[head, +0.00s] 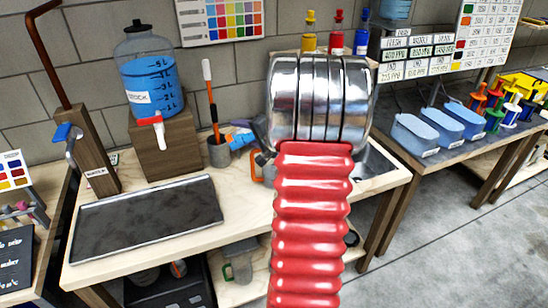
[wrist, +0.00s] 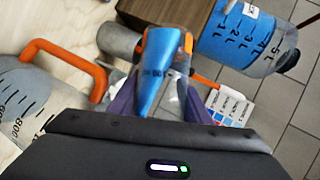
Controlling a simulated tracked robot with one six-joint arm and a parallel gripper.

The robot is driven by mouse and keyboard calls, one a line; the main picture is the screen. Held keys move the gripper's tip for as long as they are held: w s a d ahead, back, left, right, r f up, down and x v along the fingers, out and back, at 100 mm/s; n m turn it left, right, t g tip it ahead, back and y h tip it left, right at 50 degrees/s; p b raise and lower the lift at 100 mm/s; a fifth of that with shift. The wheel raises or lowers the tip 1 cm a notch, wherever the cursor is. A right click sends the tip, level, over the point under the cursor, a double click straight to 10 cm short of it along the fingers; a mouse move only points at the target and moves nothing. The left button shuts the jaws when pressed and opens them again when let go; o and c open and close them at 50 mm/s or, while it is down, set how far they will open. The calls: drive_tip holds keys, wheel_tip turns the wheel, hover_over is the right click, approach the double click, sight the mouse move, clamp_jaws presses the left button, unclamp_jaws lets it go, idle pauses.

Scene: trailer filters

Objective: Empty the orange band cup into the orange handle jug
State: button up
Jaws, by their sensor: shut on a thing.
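My gripper (wrist: 158,103) is shut on a clear cup (wrist: 152,72) holding blue liquid, with a purple finger on each side. A small patch of orange shows at the cup's edge. The blue looks slanted in it, but I cannot tell the exact tilt. The orange handle jug (wrist: 28,88) is at the left of the wrist view, clear with dark scale marks. No blue shows in its visible part. The cup is to the right of the jug's handle, apart from it in the picture. In the head view my arm hides most of the jug; part of its orange handle (head: 257,168) shows.
A blue-filled tank (head: 150,80) with a red-handled tap stands on a wooden block. A grey pot (head: 220,153) with an orange-handled brush stands close to my gripper. A dark tray (head: 145,222) lies on the left of the bench. Blue bins (head: 415,135) stand on the right bench.

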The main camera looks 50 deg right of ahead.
drive_tip(key=shift+s+d+f+m+t+y+p, duration=0.15)
drive_tip(key=shift+s+d+m+t+y+p, duration=0.2)
drive_tip(key=shift+d+m+t+p, duration=0.25)
idle(0.9)
drive_tip(key=shift+s+d+r+m+t+y, duration=0.15)
drive_tip(key=shift+r+m+t, duration=0.15)
drive_tip(key=shift+r+m, duration=0.3)
drive_tip(key=shift+d+r+m+t+y, duration=0.15)
drive_tip(key=shift+r+m+t, duration=0.15)
drive_tip(key=shift+r+m, duration=0.25)
idle(2.2)
drive_tip(key=shift+s+d+f+m+t, duration=0.15)
drive_tip(key=shift+d+f+m+t, duration=0.2)
drive_tip(key=shift+m, duration=0.5)
idle(0.5)
drive_tip(key=shift+s+d+r+m+t, duration=0.15)
drive_tip(key=shift+r+m+t, duration=0.2)
drive_tip(key=shift+m, duration=0.1)
drive_tip(key=shift+s+d+r+m+t, duration=0.1)
drive_tip(key=shift+d+r+m+t, duration=0.15)
drive_tip(key=shift+m, duration=0.2)
idle(0.9)
